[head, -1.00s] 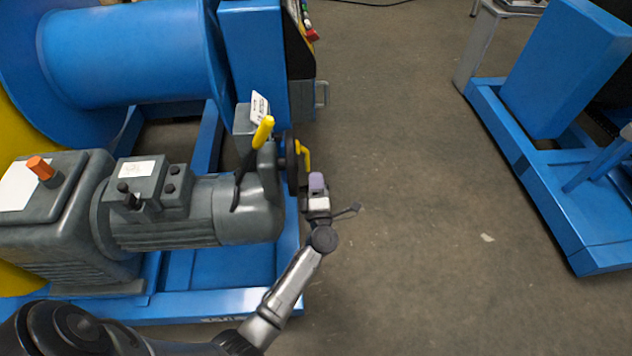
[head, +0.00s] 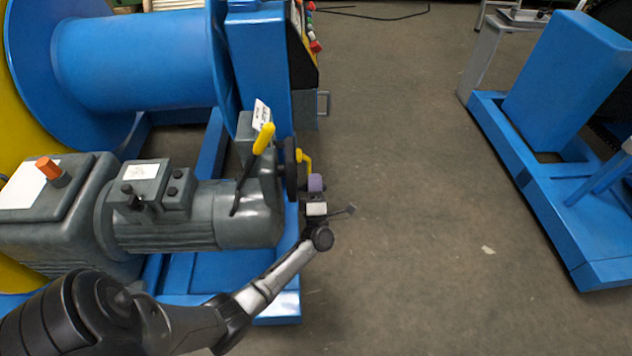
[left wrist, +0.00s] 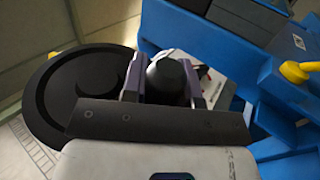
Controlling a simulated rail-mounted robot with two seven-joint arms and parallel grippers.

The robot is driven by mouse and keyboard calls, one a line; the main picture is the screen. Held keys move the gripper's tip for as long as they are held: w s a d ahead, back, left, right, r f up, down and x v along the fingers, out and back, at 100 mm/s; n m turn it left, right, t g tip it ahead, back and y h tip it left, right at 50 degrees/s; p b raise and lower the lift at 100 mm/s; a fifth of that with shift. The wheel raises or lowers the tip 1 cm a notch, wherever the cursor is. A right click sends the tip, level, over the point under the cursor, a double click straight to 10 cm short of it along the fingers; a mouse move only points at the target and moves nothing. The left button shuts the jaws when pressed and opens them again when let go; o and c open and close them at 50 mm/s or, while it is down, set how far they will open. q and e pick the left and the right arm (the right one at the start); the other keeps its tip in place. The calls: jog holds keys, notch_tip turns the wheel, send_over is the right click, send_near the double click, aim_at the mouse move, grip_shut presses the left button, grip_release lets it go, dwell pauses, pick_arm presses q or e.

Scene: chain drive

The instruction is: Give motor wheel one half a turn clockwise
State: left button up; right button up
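The motor wheel (head: 290,168) is a dark disc on the right end of the grey motor (head: 244,212), seen nearly edge-on. In the left wrist view it is a large black disc (left wrist: 78,95). My left gripper (head: 316,184) is just right of the wheel. In the left wrist view its purple-grey fingers (left wrist: 167,80) stand on both sides of a dark rounded knob (left wrist: 170,72), which fills the gap. The knob's contact with the wheel is hidden. My right gripper is out of view.
A yellow-tipped lever (head: 263,139) rises left of the wheel, and a small yellow hook (head: 305,158) is close by the fingers. A blue drum machine (head: 140,60) stands behind. Open floor (head: 410,200) lies to the right, up to another blue frame (head: 560,205).

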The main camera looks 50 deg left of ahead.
pick_arm(q)
jog(key=o, duration=0.5)
jog(key=shift+s+d+f+p, duration=0.25)
jog(key=shift+d+f+p, duration=0.05)
jog(key=shift+d+f, duration=0.05)
jog(key=shift+p+v, duration=1.2)
jog(key=shift+v, duration=5.2)
jog(key=shift+w, duration=0.1)
